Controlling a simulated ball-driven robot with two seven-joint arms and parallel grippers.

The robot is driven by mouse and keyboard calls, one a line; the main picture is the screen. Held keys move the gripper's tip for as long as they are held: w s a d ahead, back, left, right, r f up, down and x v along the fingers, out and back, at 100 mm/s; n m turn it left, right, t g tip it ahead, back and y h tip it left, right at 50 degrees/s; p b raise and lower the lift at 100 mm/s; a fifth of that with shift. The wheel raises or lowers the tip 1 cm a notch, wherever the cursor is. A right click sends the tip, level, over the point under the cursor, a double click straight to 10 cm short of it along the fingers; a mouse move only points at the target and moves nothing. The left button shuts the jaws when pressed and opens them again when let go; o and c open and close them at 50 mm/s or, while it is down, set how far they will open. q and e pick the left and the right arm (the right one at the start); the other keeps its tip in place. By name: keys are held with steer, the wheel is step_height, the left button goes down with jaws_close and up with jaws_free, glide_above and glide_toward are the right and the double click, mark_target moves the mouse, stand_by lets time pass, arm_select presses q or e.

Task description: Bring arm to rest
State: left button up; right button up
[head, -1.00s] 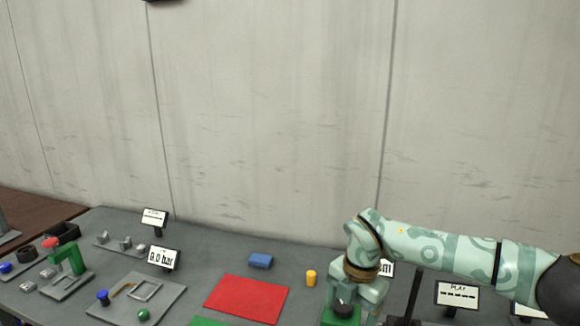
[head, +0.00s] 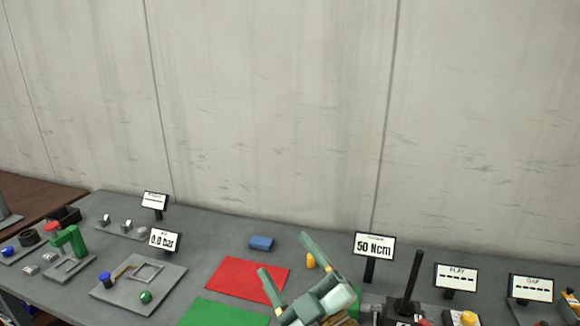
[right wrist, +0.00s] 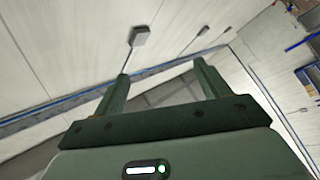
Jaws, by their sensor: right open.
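My right gripper (head: 288,262) is at the lower middle of the head view, above the front of the table. Its two green fingers are spread apart and point up and to the left, with nothing between them. In the right wrist view the same open fingers (right wrist: 162,80) frame only pale wall or ceiling and distant fittings. The rest of my right arm is mostly below the picture. My left gripper does not show.
A "50 Ncm" sign (head: 374,246) and a black lever (head: 412,280) stand right of my gripper.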

steer(key=s+d+f+m+g+h, duration=0.2)
steer(key=d+f+m+h, duration=0.2)
steer(key=d+f+h, duration=0.4)
steer(key=s+d+f+m+g+h, duration=0.15)
steer(key=d+f+m+h, duration=0.4)
steer(key=d, duration=0.55)
steer(key=s+d+f+g+h, duration=0.2)
steer(key=s+d+f+g, duration=0.25)
steer(key=s, duration=0.25)
steer(key=s+d+f+g+h, duration=0.2)
steer(key=s+d+f+g, duration=0.15)
steer(key=s+d, duration=0.35)
steer(key=s+a+f+g+y+b, duration=0.1)
steer(key=s+a+f+b, duration=0.1)
steer(key=f, duration=0.9)
steer(key=s+a+f+g+y+b, duration=0.1)
steer(key=s+a+f+b, duration=0.1)
steer(key=f, duration=0.9)
steer(key=s+a+f+g+y+b, duration=0.1)
steer(key=s+f+y+b, duration=0.1)
steer(key=f, duration=1)
steer(key=s+f+m+g+y+b, duration=0.1)
steer(key=s+f+b, duration=0.3)
steer(key=s+f, duration=1.5)
steer(key=shift+s+f+m+g+b, duration=0.25)
steer(key=shift+m+g+b, duration=0.15)
steer(key=shift+m+g, duration=0.45)
steer(key=shift+a, duration=0.1)
